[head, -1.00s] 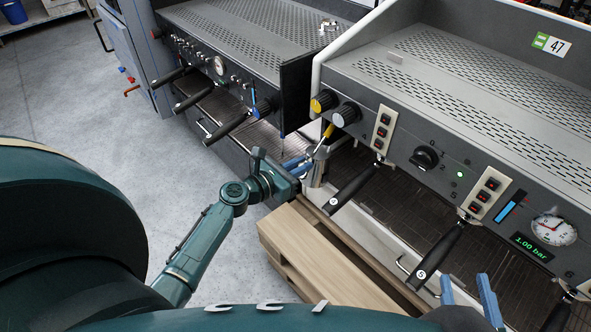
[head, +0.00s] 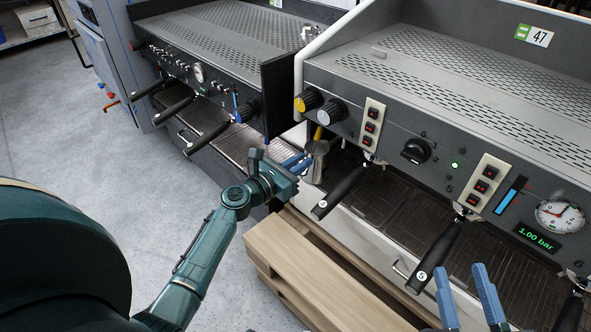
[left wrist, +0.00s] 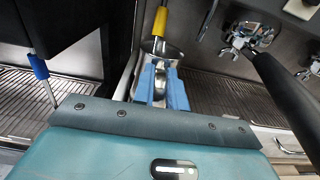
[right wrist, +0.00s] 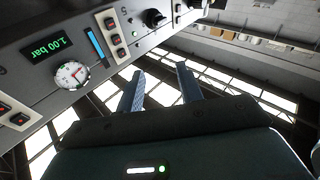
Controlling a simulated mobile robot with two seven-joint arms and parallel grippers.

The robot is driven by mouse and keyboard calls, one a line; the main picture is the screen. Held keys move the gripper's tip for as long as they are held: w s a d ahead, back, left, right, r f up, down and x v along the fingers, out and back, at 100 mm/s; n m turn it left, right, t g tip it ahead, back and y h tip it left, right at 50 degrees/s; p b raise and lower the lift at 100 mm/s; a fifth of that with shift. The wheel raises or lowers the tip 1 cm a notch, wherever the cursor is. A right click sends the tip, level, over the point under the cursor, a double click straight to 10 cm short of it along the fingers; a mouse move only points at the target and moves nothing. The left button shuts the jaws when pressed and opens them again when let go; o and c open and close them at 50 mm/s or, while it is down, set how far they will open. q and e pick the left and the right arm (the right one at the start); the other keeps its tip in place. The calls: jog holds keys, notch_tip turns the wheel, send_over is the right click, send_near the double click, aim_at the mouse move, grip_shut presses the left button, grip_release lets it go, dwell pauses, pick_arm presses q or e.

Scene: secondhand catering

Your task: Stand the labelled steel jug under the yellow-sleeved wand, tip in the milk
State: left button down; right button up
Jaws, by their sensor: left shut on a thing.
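The steel jug (head: 319,163) is held upright beside the left end of the near espresso machine, below the yellow-sleeved wand (head: 318,133). My left gripper (head: 300,162) is shut on it from the left. In the left wrist view, the blue fingers (left wrist: 163,86) close on the jug's near side, and the yellow sleeve (left wrist: 160,21) comes down to the jug's open mouth (left wrist: 172,50). The wand's lower metal part appears within the rim; its tip, the milk and any label are not visible. My right gripper (head: 465,297) is open and empty in front of the machine.
The near espresso machine (head: 440,110) has black portafilter handles (head: 343,192) sticking out right of the jug. A second machine (head: 215,45) with a blue-sleeved wand (head: 237,107) stands left. A wooden pallet-like stand (head: 300,265) is below. Open floor lies left.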

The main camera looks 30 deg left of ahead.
pick_arm(q)
jog(key=shift+w+d+f+t+b, duration=0.1)
jog(key=shift+w+d+t+b, duration=0.1)
jog(key=shift+w+b, duration=0.4)
jog(key=shift+w+d+f+t+b, duration=0.1)
jog(key=shift+w+d+b, duration=0.05)
jog(key=shift+w+b, duration=0.35)
jog(key=shift+s+f, duration=0.1)
jog(key=c, duration=1.3)
grip_release()
jog(key=shift+c, duration=0.2)
jog(key=shift+f, duration=0.15)
jog(key=shift+s, duration=0.1)
jog(key=p+v, duration=0.2)
jog(key=v, duration=1.1)
jog(key=shift+p, duration=0.4)
jog(key=shift+a, duration=0.15)
